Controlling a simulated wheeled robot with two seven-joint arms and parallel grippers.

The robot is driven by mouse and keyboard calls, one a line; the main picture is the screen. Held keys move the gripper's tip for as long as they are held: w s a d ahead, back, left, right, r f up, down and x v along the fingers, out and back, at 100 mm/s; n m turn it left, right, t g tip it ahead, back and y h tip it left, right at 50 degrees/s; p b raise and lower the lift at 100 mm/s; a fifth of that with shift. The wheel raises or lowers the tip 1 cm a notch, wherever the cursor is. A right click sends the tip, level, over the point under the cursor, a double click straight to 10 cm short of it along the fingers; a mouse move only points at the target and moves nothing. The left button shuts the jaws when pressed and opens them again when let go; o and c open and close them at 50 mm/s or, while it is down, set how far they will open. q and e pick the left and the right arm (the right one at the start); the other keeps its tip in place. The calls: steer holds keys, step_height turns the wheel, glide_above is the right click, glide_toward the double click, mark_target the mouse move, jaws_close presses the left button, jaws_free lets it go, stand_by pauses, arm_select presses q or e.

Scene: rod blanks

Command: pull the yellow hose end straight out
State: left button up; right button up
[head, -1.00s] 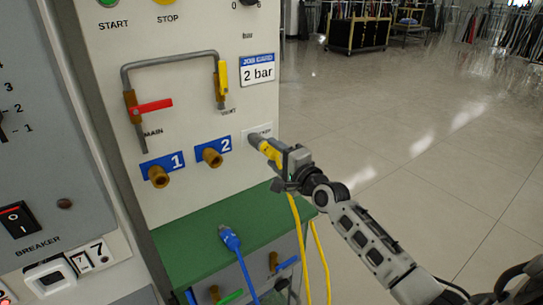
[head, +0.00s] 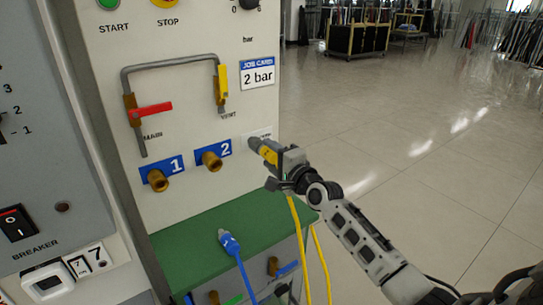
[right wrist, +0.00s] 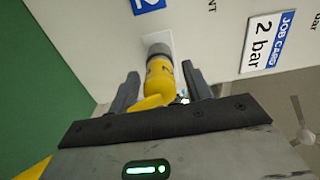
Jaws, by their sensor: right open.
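The yellow hose end (head: 268,155) has a grey collar that meets the white plate on the upright panel, right of the "2" label. Its yellow hose (head: 298,235) hangs down past the green shelf. My right gripper (head: 277,161) is at the hose end. In the right wrist view, the yellow hose end (right wrist: 159,78) lies between the two spread fingers of the right gripper (right wrist: 162,84), with gaps on both sides. The plate's lettering is partly hidden by the hose end. My left gripper is not in view.
Two brass ports (head: 212,161) sit left of the hose end. A blue hose end (head: 229,242) lies on the green shelf (head: 180,245) below. A red valve handle (head: 152,110) and a yellow one (head: 222,82) are above. The floor to the right is clear.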

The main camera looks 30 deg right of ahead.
steer(key=c, duration=1)
steer(key=shift+c, duration=0.2)
steer(key=shift+s, duration=0.2)
steer(key=shift+s+p, duration=0.35)
steer(key=shift+s, duration=0.15)
steer(key=shift+s+d+p, duration=0.2)
steer(key=shift+s+p, duration=0.55)
steer(key=shift+s, duration=1.05)
steer(key=s+p, duration=0.1)
steer(key=s, duration=0.5)
steer(key=shift+d+p, duration=0.2)
steer(key=shift+p, duration=0.1)
